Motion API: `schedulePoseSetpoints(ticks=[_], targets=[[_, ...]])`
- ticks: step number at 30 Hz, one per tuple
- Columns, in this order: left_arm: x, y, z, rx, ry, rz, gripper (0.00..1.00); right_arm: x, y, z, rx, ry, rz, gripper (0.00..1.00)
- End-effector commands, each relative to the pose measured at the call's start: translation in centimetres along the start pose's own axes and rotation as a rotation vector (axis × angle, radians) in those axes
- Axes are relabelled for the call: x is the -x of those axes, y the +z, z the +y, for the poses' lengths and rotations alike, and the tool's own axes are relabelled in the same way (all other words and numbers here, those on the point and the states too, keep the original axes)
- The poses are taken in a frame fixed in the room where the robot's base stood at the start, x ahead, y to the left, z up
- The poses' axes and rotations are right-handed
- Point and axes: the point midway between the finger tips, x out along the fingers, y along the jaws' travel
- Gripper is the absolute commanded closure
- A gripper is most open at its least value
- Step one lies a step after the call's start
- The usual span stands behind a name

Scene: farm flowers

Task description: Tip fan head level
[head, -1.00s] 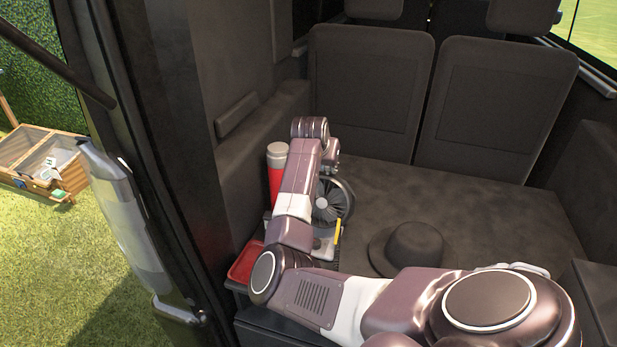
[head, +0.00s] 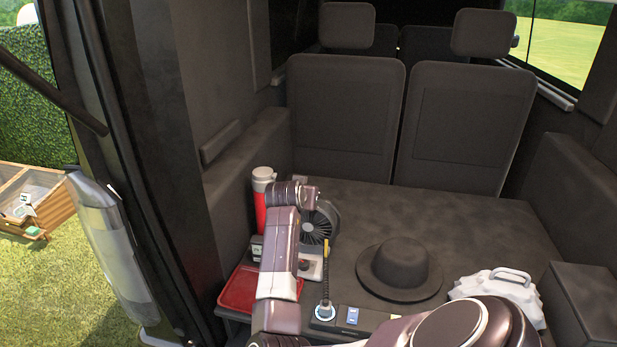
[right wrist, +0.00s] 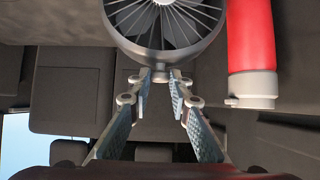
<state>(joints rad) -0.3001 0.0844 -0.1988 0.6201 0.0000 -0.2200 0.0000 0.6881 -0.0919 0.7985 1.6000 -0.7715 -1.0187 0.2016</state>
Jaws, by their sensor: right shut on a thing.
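The fan (head: 319,226) stands on the dark cargo floor, its round grille partly covered by my right arm in the head view. In the right wrist view, which is upside down, its metal-rimmed head (right wrist: 165,25) fills the top of the picture. My right gripper (right wrist: 163,80) has its fingertips close on either side of the small knob (right wrist: 162,76) on the fan head's rim, and is shut on it. In the head view my right arm hides the fan's left side and the fingertips cannot be made out. The exact tilt of the head is hard to judge. My left gripper is out of view.
A red bottle with a grey cap (head: 262,180) stands close left of the fan. A red tray (head: 238,296) lies in front. A black hat (head: 399,270) and a pale ridged case (head: 497,290) are to the right. Seat backs (head: 345,115) close off the rear; floor behind the hat is clear.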

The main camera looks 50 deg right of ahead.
Motion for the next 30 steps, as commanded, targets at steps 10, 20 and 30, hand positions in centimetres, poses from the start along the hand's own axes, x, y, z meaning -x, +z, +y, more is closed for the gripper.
schedulePoseSetpoints(ticks=[10,20,30], targets=[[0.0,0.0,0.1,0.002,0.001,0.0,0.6,-0.1,0.8,-0.1,0.003,0.0,-0.017,0.67],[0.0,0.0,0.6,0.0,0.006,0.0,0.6,0.1,0.5,-0.1,0.001,0.0,-0.01,0.65],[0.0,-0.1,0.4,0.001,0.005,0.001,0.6,4.8,0.5,-0.2,0.0,-0.002,-0.011,0.65]])
